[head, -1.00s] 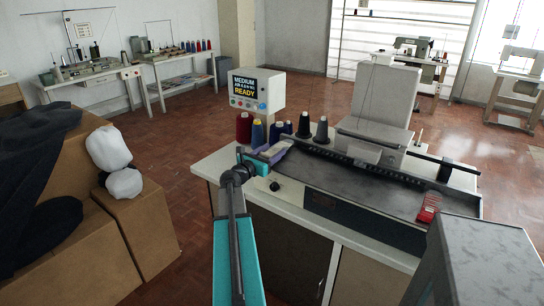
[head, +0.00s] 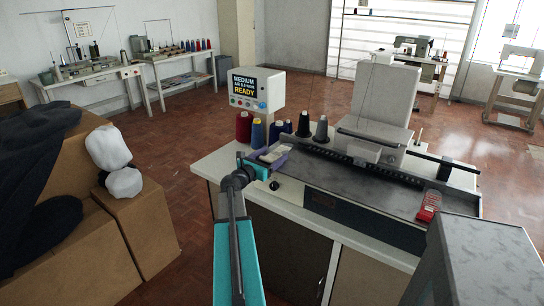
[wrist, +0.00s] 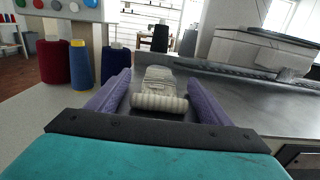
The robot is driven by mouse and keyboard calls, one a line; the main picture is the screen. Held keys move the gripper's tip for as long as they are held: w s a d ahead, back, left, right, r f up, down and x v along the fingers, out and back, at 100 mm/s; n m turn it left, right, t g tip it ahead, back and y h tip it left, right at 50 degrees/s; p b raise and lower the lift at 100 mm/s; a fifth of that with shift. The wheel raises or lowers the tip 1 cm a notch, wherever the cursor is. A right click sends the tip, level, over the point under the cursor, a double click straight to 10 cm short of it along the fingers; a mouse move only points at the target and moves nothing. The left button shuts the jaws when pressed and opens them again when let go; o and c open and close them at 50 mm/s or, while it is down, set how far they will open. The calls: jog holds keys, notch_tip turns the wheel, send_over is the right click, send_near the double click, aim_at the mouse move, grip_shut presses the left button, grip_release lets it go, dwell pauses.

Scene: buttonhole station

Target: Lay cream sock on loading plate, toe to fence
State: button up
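The cream sock (head: 273,154) is a pale ribbed piece at the left end of the machine. In the wrist view the sock (wrist: 158,92) lies between the two purple fingers of my gripper (wrist: 160,100), its rolled ribbed end nearest me. I cannot tell whether the sock touches the plate.
Several thread cones (head: 258,132) and a control box (head: 257,90), its screen reading READY, stand behind my gripper. A red object (head: 429,206) sits at the plate's right end. Cardboard boxes (head: 142,230) with dark cloth and white bundles stand at left. The plate's middle is clear.

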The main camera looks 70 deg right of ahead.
jog(key=shift+r, duration=0.15)
jog(key=b+v, duration=0.1)
jog(key=v, duration=1.1)
dwell(0.9)
jog(key=w+a+f+m+t+y, duration=0.1)
jog(key=w+a+f+m+y, duration=0.4)
jog(key=a+f, duration=0.8)
jog(key=w+a+f+m+t+y, duration=0.15)
jog(key=w+a+f, duration=0.65)
jog(key=f, duration=0.9)
jog(key=s+a+f+m+y, duration=0.2)
jog(key=a+f, duration=0.4)
jog(key=a, duration=0.4)
jog(key=s+a+f+m+y, duration=0.1)
jog(key=s+a+f+y, duration=0.15)
jog(key=a+f, duration=0.55)
jog(key=s+a+f+m+y, duration=0.2)
jog(key=a+f+y, duration=0.15)
jog(key=a, duration=0.85)
jog(key=s+a+f+m+g+y, duration=0.1)
jog(key=s+a+f, duration=0.1)
jog(key=s+a, duration=0.3)
jog(key=s+a+f+m+g+y, duration=0.2)
jog(key=s+a, duration=0.3)
jog(key=a, duration=0.6)
jog(key=shift+a+f, duration=0.4)
jog(key=shift+f, duration=0.3)
jog(key=shift+m, duration=0.25)
